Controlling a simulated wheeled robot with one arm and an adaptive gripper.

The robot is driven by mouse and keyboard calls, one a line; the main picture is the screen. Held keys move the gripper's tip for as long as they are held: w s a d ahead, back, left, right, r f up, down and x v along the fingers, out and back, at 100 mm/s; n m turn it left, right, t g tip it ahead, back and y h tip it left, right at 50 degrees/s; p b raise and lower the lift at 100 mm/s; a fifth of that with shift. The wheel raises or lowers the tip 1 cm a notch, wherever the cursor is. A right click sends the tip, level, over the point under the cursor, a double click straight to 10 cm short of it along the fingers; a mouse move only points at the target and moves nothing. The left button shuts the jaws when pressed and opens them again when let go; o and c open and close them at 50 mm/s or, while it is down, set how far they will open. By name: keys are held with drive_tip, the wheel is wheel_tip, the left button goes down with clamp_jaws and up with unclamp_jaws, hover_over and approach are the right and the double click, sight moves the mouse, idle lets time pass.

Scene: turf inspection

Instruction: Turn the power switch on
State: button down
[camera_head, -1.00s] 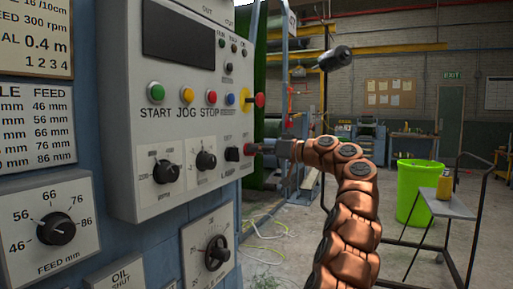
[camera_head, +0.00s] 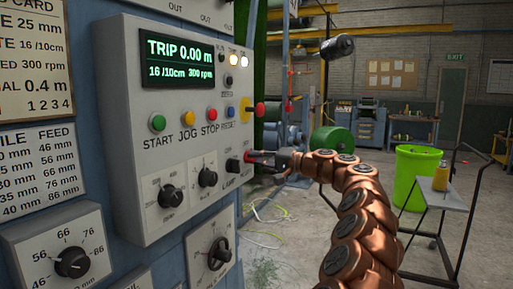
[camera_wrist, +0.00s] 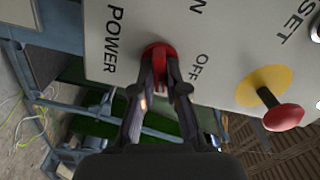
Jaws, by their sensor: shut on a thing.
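The power switch is a red knob (camera_wrist: 157,50) on the pale control panel (camera_wrist: 225,75), between the POWER label and the ON and OFF lettering in the wrist view. My gripper (camera_wrist: 159,62) is shut on the knob, with a dark finger on each side of it. In the head view my gripper (camera_head: 262,158) reaches the panel's lower right edge from the right, and its fingers largely hide the knob. The display (camera_head: 181,62) is lit with green and white text reading TRIP 0.00 m.
A red mushroom button on a yellow disc (camera_wrist: 283,116) sticks out close to my gripper. START, JOG, STOP and RESET buttons (camera_head: 185,117) sit higher on the panel. A green bin (camera_head: 412,175) and a trolley (camera_head: 447,197) stand on the floor at right.

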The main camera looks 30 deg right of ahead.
drive_tip(key=shift+m+p, duration=1.85)
drive_tip(key=shift+m, duration=0.05)
drive_tip(key=shift+d, duration=0.1)
drive_tip(key=c, duration=1.2)
unclamp_jaws()
drive_tip(key=v, duration=1.2)
drive_tip(key=shift+f, duration=0.15)
